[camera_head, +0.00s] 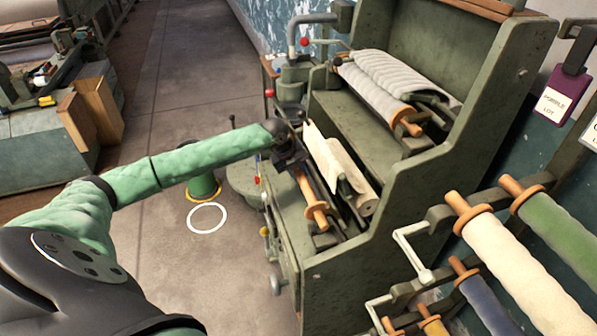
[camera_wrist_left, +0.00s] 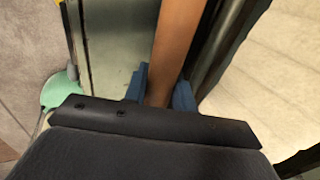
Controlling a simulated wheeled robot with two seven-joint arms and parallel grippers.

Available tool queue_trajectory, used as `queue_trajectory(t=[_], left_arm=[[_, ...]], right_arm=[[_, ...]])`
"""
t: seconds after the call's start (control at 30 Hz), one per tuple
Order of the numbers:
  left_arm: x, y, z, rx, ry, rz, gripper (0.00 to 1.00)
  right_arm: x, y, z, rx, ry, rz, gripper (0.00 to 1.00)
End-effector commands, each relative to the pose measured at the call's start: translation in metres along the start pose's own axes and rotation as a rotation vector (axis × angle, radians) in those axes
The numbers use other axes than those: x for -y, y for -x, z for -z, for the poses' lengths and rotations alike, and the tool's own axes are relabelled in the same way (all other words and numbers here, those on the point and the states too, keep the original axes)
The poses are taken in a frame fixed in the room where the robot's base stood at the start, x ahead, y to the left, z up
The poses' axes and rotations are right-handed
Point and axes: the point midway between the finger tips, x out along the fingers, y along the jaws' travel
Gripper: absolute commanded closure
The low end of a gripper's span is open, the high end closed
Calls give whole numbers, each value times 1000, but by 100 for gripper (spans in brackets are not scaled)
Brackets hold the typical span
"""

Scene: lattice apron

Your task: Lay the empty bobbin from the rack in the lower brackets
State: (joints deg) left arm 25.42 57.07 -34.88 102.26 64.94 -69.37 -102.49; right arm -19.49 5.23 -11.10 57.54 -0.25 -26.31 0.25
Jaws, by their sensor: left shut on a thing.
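My left gripper (camera_head: 291,158) reaches in from the left to the lower shelf of the green machine (camera_head: 295,215). It is shut on the bare wooden bobbin (camera_head: 308,190), which has an orange-brown flange near its front end. In the left wrist view the blue fingers (camera_wrist_left: 161,90) sit either side of the brown bobbin shaft (camera_wrist_left: 178,40). The bobbin lies lengthwise beside a cream cloth roll. A dark lower bracket (camera_head: 325,240) shows by its near end; I cannot tell whether they touch. The gripper hides the far end. My right gripper is not in view.
The cream cloth roll (camera_head: 340,172) is close on the bobbin's right. A grey roll (camera_head: 385,85) lies on the upper shelf. The rack (camera_head: 440,215) at right holds several wound bobbins, including a cream one (camera_head: 510,255).

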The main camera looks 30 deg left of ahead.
Motion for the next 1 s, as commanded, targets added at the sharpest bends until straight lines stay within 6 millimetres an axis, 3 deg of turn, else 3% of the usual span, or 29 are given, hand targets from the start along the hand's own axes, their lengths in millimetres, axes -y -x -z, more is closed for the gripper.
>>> queue_trajectory(t=[1.0], left_arm=[[-4, -11, 0, 1, 0, 0, 100]], right_arm=[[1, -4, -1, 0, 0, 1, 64]])
